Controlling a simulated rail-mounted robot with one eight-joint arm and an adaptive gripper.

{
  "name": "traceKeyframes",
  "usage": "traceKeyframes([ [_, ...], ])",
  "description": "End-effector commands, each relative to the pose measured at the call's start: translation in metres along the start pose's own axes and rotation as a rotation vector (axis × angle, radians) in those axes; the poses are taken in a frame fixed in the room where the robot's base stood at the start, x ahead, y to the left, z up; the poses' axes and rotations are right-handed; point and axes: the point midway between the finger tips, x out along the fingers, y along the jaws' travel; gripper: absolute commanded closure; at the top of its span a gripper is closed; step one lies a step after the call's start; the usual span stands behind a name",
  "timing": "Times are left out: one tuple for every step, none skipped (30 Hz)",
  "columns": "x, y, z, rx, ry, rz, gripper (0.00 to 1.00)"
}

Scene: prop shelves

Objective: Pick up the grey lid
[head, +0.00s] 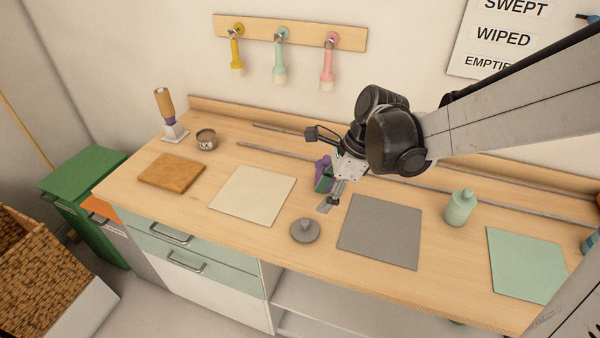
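The grey lid (305,233) is a round disc with a small knob on top. It lies on the wooden counter between the cream mat and the grey mat, near the front edge. My gripper (329,204) is above the counter, just behind and to the right of the lid, apart from it in the picture. Its fingers point down and toward the front. They are small and seen from the side, so I cannot tell whether they are open or shut. Nothing visibly hides the lid.
A purple and green object (322,174) stands close behind my gripper, partly hidden. A cream mat (252,194), a grey mat (380,232) and a mint mat (526,265) lie flat. A mint bottle (460,208) stands right; a wooden board (171,173) and bowl (206,139) lie left.

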Motion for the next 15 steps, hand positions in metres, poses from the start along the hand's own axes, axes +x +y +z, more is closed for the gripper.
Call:
traceKeyframes([
  [0.011,-0.001,0.000,-0.002,0.000,0.000,0.61],
  [0.017,-0.001,0.000,-0.002,0.000,0.000,0.61],
  [0.025,-0.001,0.000,-0.003,0.000,0.000,0.61],
  [0.030,-0.001,0.000,-0.003,0.000,0.000,0.61],
  [0.035,-0.001,0.000,-0.003,0.000,-0.001,0.61],
  [0.040,-0.001,0.000,-0.003,0.001,-0.001,0.61],
  [0.044,-0.001,0.000,-0.003,0.001,-0.001,0.61],
  [0.047,-0.001,0.000,-0.002,0.001,-0.001,0.61],
  [0.051,-0.001,0.000,-0.002,0.001,-0.001,0.61],
  [0.053,-0.001,0.000,-0.002,0.001,-0.001,0.61],
  [0.055,0.000,0.000,-0.002,0.001,-0.001,0.61],
  [0.057,0.000,0.000,-0.002,0.001,-0.001,0.61],
  [0.058,0.000,0.000,-0.002,0.001,-0.001,0.61],
  [0.058,0.000,0.000,-0.002,0.001,-0.001,0.61],
  [0.060,-0.001,0.000,-0.003,0.001,-0.001,0.61],
])
